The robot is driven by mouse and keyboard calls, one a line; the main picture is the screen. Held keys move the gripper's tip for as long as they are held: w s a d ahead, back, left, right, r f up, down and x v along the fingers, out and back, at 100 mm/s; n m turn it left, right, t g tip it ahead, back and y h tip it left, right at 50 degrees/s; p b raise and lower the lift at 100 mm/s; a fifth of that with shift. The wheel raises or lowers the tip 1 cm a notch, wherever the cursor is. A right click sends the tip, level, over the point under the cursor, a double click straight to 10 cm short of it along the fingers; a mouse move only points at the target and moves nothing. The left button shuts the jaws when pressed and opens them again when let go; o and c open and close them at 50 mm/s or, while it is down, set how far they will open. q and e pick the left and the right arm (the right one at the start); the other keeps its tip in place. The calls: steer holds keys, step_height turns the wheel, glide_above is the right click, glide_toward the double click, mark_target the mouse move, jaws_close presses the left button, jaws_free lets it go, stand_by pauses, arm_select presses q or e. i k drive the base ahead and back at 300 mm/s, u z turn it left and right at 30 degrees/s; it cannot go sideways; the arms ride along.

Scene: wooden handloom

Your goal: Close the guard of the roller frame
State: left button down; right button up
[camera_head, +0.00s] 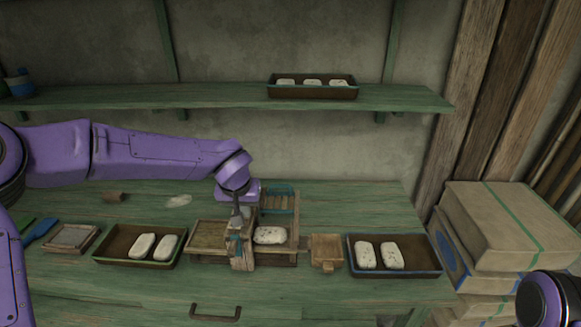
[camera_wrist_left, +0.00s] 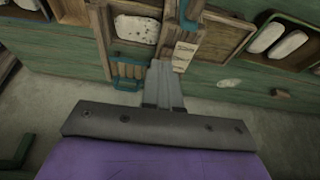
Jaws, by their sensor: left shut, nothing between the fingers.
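The roller frame (camera_head: 293,224) is a small wooden frame on the green bench, with a speckled pale block (camera_head: 270,236) inside it. The block also shows in the left wrist view (camera_wrist_left: 137,29). A teal slatted piece (camera_head: 279,201), which looks like the guard, is at the frame's back edge, swung away from the block; it also shows in the left wrist view (camera_wrist_left: 128,71). My left gripper (camera_head: 237,222) points down, shut and empty, over the frame's left side, beside a wooden post (camera_head: 242,254) with teal parts. Contact cannot be told. My right gripper is out of view.
A tray with two pale blocks (camera_head: 101,257) stands left of the frame, another (camera_head: 436,268) to the right. A small wooden piece (camera_head: 326,250) lies between frame and right tray. A shelf (camera_head: 210,95) runs above the bench. Boxes (camera_head: 505,225) are stacked at right.

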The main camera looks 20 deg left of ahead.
mark_target(270, 194)
steer(key=i, duration=0.95)
steer(key=u, duration=0.05)
